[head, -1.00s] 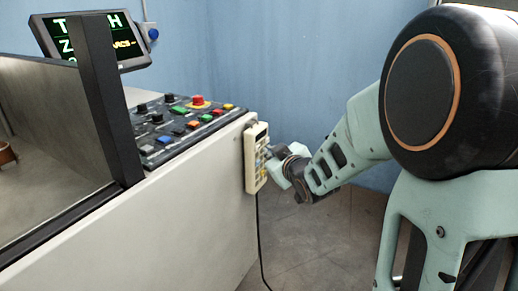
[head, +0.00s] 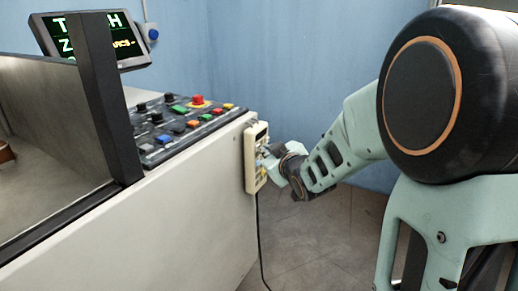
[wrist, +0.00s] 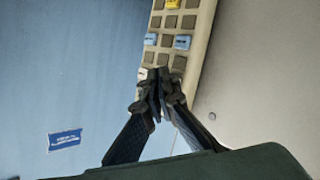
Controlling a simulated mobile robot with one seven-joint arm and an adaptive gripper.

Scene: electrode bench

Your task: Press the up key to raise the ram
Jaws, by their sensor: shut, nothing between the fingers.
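The cream hand-held key pad (head: 250,160) is fixed on the right end of the white machine cabinet, its cable hanging below. In the wrist view the key pad (wrist: 196,45) shows brown keys, two light-blue keys and a yellow key (wrist: 173,4) at the top edge. My gripper (wrist: 160,82) is shut and empty, its fingertips over the lower end of the visible pad, near a pale key at their left. I cannot tell whether the tips touch a key. The up key's marking is not readable. In the head view my gripper (head: 266,153) is at the pad's face.
The sloped control panel (head: 165,132) with coloured buttons and a red mushroom button (head: 197,100) is left of the pad. A monitor (head: 95,40) stands behind it. The floor (head: 320,230) right of the cabinet is clear. The blue wall (head: 260,60) is behind.

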